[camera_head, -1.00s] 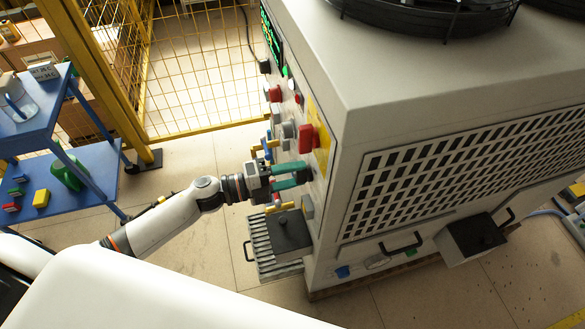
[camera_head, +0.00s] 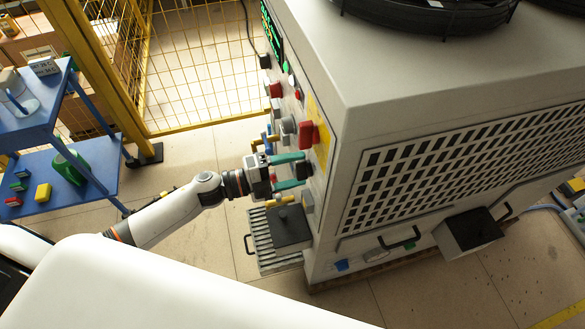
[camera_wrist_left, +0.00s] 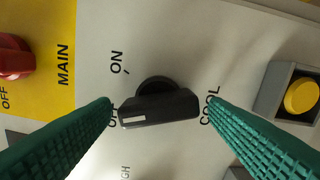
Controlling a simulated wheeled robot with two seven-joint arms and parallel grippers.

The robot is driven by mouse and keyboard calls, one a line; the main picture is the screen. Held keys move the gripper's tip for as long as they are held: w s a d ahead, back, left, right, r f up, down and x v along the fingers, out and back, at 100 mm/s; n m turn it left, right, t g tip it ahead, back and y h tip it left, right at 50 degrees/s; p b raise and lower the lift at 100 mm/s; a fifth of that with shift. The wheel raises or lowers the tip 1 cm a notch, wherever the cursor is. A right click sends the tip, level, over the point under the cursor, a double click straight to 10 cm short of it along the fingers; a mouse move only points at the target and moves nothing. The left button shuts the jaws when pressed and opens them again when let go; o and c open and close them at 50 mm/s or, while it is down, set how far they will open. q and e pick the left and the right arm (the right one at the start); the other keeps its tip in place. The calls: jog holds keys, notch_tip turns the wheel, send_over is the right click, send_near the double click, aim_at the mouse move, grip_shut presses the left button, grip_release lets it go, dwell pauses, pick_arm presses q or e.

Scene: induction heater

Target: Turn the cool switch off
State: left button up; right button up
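The cool switch is a black rotary knob (camera_wrist_left: 158,106) on the heater's light panel, with ON and COOL printed around it and another label partly covered by a finger. In the left wrist view its bar lies roughly across the picture, between my two green fingertips. My left gripper (camera_head: 296,170) is open at the panel, with one finger on each side of the knob; it also shows in the left wrist view (camera_wrist_left: 162,105). I see a gap or near-contact at the knob's ends, and cannot tell whether they touch. The knob (camera_head: 305,170) is partly hidden in the head view. My right gripper is not in view.
A red main switch (camera_wrist_left: 14,58) on a yellow plate and a yellow button (camera_wrist_left: 301,96) in a grey housing flank the knob. The heater cabinet (camera_head: 400,110) fills the right. A blue shelf cart (camera_head: 85,185) and yellow mesh fence (camera_head: 200,85) stand at left and behind.

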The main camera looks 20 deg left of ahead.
pick_arm(q)
jog(key=b+v, duration=0.2)
jog(key=v, duration=1)
jog(key=shift+b, duration=0.3)
jog(key=w+d+n+p, duration=0.1)
jog(key=w+d+n, duration=0.3)
jog(key=d, duration=0.6)
jog(key=shift+w+r, duration=0.15)
jog(key=shift+w, duration=0.95)
jog(key=shift+d, duration=0.15)
